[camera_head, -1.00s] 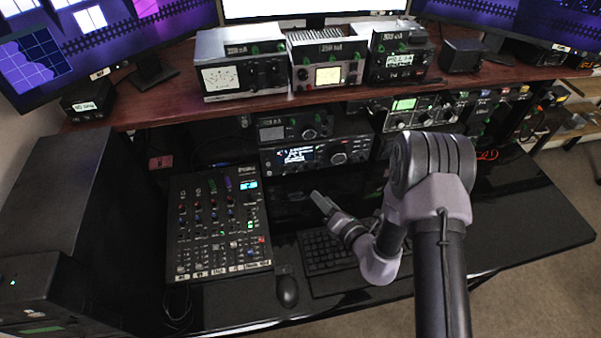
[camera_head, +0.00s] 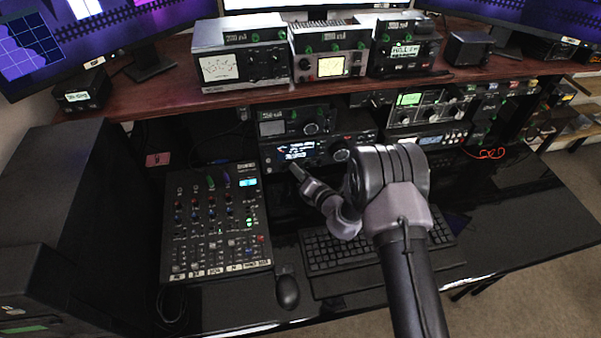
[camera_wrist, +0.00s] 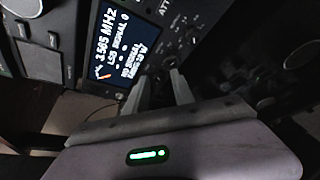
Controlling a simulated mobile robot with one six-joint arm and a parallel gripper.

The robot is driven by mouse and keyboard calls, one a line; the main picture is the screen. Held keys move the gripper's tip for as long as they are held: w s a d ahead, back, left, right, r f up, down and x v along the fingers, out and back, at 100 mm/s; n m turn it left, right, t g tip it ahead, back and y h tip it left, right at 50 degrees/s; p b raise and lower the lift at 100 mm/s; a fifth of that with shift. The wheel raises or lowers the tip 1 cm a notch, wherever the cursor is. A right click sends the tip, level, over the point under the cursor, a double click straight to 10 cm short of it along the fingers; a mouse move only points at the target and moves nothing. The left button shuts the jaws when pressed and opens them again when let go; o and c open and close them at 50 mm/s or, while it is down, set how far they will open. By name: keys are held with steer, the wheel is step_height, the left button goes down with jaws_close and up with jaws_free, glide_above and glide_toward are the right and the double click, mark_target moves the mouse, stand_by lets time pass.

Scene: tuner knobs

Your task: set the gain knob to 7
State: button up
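The radio with the lit frequency display (camera_head: 297,152) stands in the shelf below the wooden top. Small knobs and the letters ATT show beside the display. I cannot tell which knob is the gain knob; no such label is readable. My gripper (camera_head: 298,172) is just in front of the radio's lower front. In the wrist view my gripper (camera_wrist: 160,80) has its two fingers slightly apart, tips close to the panel by the display's corner. I cannot tell whether they touch it.
A mixer (camera_head: 215,220) with many knobs lies left on the desk, with a mouse (camera_head: 287,292) and keyboard (camera_head: 335,250) to its right. A smaller unit (camera_head: 296,122) sits on top of the radio. Several more radios line the wooden shelf (camera_head: 190,103) above.

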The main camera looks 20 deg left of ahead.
jaws_close()
steer(key=shift+d+f+m+y+b, duration=0.15)
steer(key=shift+f+m+y+b, duration=0.25)
steer(key=shift+m+y+b, duration=0.6)
steer(key=shift+r+m, duration=0.15)
steer(key=shift+m, duration=0.65)
steer(key=shift+o, duration=1.6)
jaws_free()
steer(key=shift+r, duration=0.15)
step_height(320, 180, up, 4)
steer(key=p, duration=0.3)
steer(key=shift+s, duration=0.1)
steer(key=s+d+p, duration=0.1)
steer(key=s+d, duration=0.1)
steer(key=s, duration=0.2)
steer(key=s+d+p, duration=0.1)
steer(key=s+d, duration=0.2)
steer(key=s, duration=0.2)
steer(key=s+d+p, duration=0.1)
steer(key=s+d, duration=0.2)
steer(key=s, duration=0.1)
steer(key=shift+s+d+r, duration=0.15)
steer(key=shift+s+r, duration=0.05)
steer(key=shift+r, duration=0.2)
